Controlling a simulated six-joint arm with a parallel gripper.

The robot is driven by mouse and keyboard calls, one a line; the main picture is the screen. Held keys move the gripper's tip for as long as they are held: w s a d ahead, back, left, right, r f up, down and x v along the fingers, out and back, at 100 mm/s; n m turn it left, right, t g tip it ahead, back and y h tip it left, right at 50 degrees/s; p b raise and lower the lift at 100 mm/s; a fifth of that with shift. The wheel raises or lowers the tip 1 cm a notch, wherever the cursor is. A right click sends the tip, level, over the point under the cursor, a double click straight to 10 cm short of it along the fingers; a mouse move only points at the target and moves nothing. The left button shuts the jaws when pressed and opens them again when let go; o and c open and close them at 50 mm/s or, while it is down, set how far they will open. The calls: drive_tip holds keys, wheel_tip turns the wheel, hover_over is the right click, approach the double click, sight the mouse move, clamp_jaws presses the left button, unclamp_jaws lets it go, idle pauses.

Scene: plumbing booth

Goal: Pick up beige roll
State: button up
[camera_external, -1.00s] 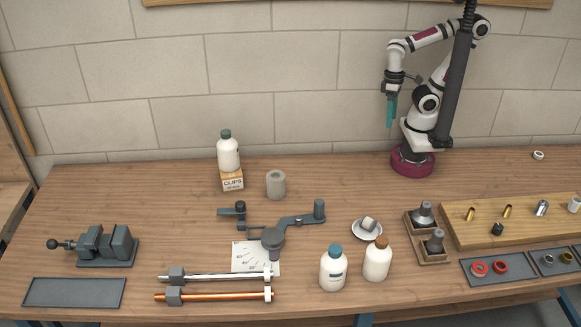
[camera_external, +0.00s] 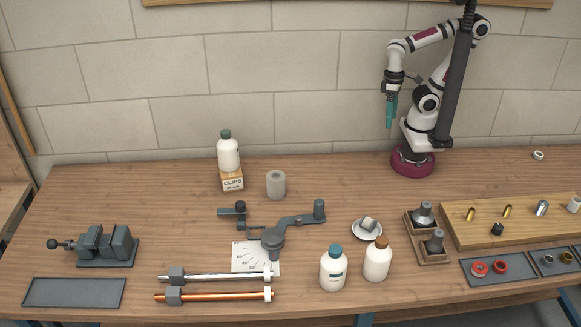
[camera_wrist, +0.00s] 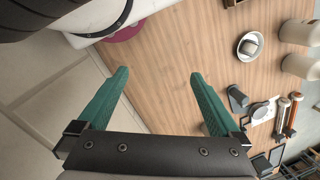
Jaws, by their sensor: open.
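An upright greyish-beige roll (camera_external: 276,185) with a hole in its top stands on the wooden bench, right of the clips box. My gripper (camera_external: 391,111) hangs above the back of the bench, well to the right of the roll and higher. Its teal fingers (camera_wrist: 158,88) are spread apart in the wrist view, with nothing between them but bench and wall behind.
A dark bender (camera_external: 298,220) lies in front. A dish (camera_external: 367,236) holding a small pale piece (camera_external: 370,223) and two bottles (camera_external: 333,270) are nearer my arm. The back bench between roll and base is clear.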

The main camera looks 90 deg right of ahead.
drive_tip(key=w+a+f+n+t+y, duration=0.1)
drive_tip(key=w+a+t, duration=0.1)
drive_tip(key=w+a, duration=0.5)
drive_tip(key=w+a+f+n+t+y, duration=0.1)
drive_tip(key=w+a+t, duration=0.15)
drive_tip(key=w, duration=0.75)
drive_tip(key=m+t+h, duration=0.2)
drive_tip(key=t+h, duration=0.4)
approach(268, 184)
drive_tip(key=s+a, duration=0.3)
drive_tip(key=s, duration=0.1)
drive_tip(key=f+h, duration=0.1)
drive_tip(key=s+d+f+t+h, duration=0.1)
drive_tip(key=f, duration=0.1)
drive_tip(key=shift+s+d+t+h, duration=0.15)
drive_tip(key=shift+d+t+h, duration=0.2)
drive_tip(key=shift+h, duration=0.05)
drive_tip(key=shift+d+f+n+h, duration=0.15)
drive_tip(key=shift+d+n+h, duration=0.1)
drive_tip(key=shift+n+h, duration=0.05)
drive_tip(key=x, duration=1.5)
drive_tip(key=shift+w+r, duration=0.25)
drive_tip(key=shift+w, duration=0.05)
drive_tip(key=c, duration=1.3)
